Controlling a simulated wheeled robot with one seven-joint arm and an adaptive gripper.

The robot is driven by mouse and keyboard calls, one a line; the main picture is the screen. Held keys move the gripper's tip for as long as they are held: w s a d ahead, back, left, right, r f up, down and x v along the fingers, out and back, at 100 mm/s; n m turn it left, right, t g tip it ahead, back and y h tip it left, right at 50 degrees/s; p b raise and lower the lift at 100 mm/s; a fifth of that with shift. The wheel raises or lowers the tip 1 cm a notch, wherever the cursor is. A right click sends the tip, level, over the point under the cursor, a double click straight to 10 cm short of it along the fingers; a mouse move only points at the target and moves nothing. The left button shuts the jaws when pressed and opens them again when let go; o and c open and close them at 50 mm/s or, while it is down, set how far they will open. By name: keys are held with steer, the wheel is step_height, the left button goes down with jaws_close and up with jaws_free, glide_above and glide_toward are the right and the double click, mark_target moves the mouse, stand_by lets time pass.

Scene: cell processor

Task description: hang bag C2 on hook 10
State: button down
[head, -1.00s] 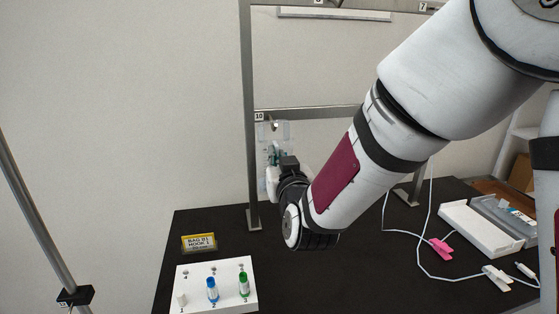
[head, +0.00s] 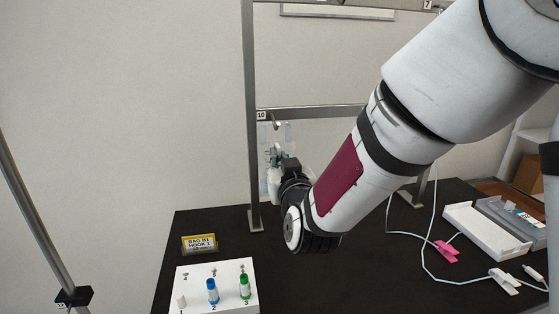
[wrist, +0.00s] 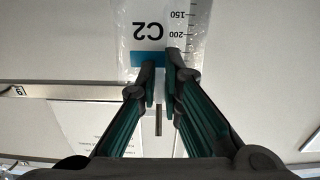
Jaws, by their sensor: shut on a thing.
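Bag C2 (wrist: 150,32) is a clear bag with a printed C2, a blue band and a volume scale, upside down in the wrist view. My gripper (wrist: 160,72) is shut on the bag near its blue band. Hook 10 (head: 276,122) hangs from the crossbar beside the label 10. The bag's top is close to the hook; I cannot tell whether they touch.
A metal rack post (head: 252,130) stands just left of the bag. White trays (head: 485,230) and pink (head: 446,251) and white clamps on tubing lie at right.

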steer(key=shift+f, duration=0.1)
steer(key=c, duration=1.7)
jaws_free()
steer(key=shift+o, duration=0.7)
steer(key=o, duration=0.4)
steer(key=v, duration=0.7)
